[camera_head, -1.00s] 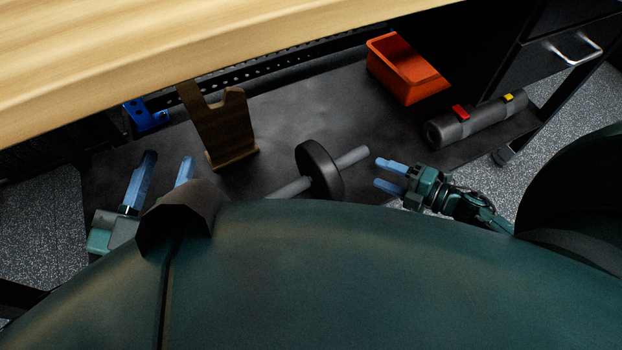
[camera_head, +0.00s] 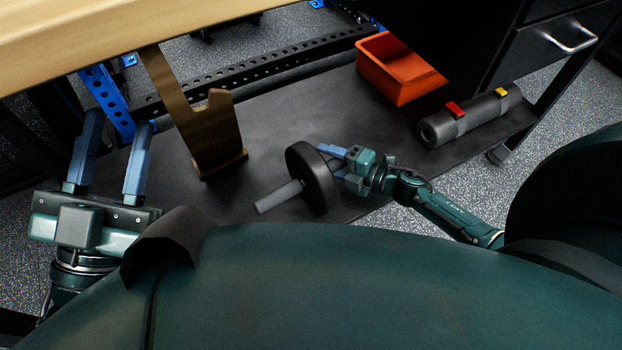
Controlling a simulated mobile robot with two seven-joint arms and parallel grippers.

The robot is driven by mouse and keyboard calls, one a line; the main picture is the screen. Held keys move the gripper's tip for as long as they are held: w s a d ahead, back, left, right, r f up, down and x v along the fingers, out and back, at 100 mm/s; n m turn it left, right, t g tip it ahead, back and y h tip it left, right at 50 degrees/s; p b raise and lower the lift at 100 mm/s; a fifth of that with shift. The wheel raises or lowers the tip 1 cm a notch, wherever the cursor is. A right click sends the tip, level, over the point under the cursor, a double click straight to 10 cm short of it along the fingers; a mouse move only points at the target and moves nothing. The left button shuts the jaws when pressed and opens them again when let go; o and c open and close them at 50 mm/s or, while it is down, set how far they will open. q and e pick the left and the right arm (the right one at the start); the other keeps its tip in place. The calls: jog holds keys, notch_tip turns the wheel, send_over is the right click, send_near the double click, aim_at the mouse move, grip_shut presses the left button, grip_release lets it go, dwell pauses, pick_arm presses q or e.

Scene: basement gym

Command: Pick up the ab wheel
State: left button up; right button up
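The ab wheel (camera_head: 311,178), a dark wheel with grey handles, is on the dark shelf below the wooden tabletop. Its left handle points toward the lower left; its right handle is mostly hidden by my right gripper. My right gripper (camera_head: 326,160) is at the wheel's right side, with its blue fingers around or beside that handle. The frames do not show whether they are closed on it. My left gripper (camera_head: 120,118) is at the left, fingers wide apart and empty, away from the ab wheel.
A brown wooden stand (camera_head: 209,135) is left of the ab wheel. An orange bin (camera_head: 400,70) and a dark roll with red and yellow clips (camera_head: 470,118) lie to the right on the shelf (camera_head: 275,120). The tabletop (camera_head: 130,30) overhangs at upper left.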

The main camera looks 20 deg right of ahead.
jog(key=shift+c, duration=0.3)
grip_shut()
dwell(0.3)
jog(key=shift+r, duration=0.1)
